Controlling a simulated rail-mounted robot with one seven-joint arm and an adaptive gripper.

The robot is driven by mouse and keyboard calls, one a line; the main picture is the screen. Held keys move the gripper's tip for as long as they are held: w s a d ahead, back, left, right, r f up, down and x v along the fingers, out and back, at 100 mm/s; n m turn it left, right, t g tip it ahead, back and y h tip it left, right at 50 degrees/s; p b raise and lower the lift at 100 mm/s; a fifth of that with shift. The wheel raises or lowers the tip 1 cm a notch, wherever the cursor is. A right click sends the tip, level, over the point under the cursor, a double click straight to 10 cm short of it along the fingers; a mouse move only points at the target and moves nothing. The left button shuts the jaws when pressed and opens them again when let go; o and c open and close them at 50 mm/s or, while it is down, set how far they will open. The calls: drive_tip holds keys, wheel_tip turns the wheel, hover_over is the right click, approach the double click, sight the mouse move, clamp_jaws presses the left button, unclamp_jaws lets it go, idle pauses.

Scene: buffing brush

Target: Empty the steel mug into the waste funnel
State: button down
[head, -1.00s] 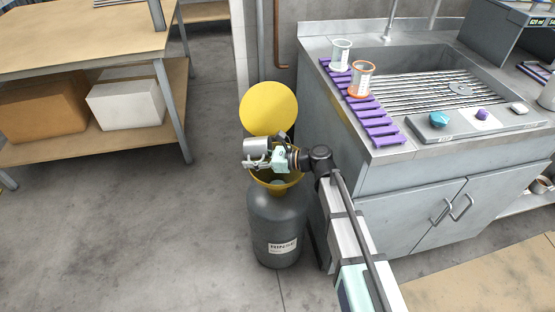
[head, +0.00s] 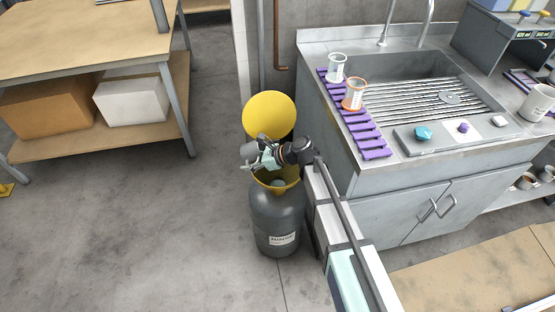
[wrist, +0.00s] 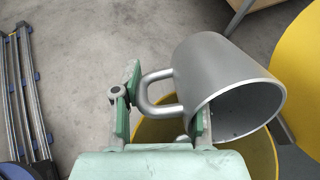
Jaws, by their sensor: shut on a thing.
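The steel mug (wrist: 215,75) hangs from my gripper (wrist: 160,118), whose fingers are shut on its handle. In the wrist view the mug is tipped well over, its mouth toward the lower right, above the yellow funnel (wrist: 150,132). Only part of its inside shows; I see small dark specks but no clear contents. In the head view the mug (head: 248,153) and my gripper (head: 263,159) are over the funnel (head: 284,184), which sits on a grey drum (head: 275,222). My gripper partly covers the funnel's opening.
The funnel's yellow lid (head: 269,116) stands open behind the mug. A steel sink cabinet (head: 400,190) is close on the right, with a purple rack (head: 372,140) and two beakers on top. A workbench (head: 75,45) stands at the left. The floor between is clear.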

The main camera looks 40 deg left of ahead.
drive_tip(key=shift+r+t+h+p, duration=0.4)
drive_tip(key=shift+r+h+p, duration=0.3)
drive_tip(key=shift+p, duration=1.65)
drive_tip(key=h+p, duration=0.1)
drive_tip(key=p, duration=0.2)
drive_tip(key=t+h+p, duration=0.1)
drive_tip(key=p, duration=0.2)
drive_tip(key=shift+s+a+f+p, duration=0.15)
drive_tip(key=shift+a+f+p, duration=0.1)
drive_tip(key=shift+f+p, duration=0.15)
drive_tip(key=shift+s+a+f+n+t+h+p, duration=0.15)
drive_tip(key=shift+s+a+f+t+h+p, duration=0.4)
drive_tip(key=shift+h+p, duration=0.75)
drive_tip(key=shift+s+a+f+n+t+h+p, duration=0.1)
drive_tip(key=shift+a+f+t+h+p, duration=0.15)
drive_tip(key=shift+a+t+h+p, duration=0.95)
drive_tip(key=shift+s+f+n+t+h+p, duration=0.15)
drive_tip(key=shift+s+f+h+p, duration=0.25)
drive_tip(key=shift+h+p, duration=1)
drive_tip(key=shift+y+p, duration=0.45)
drive_tip(key=shift+y, duration=0.05)
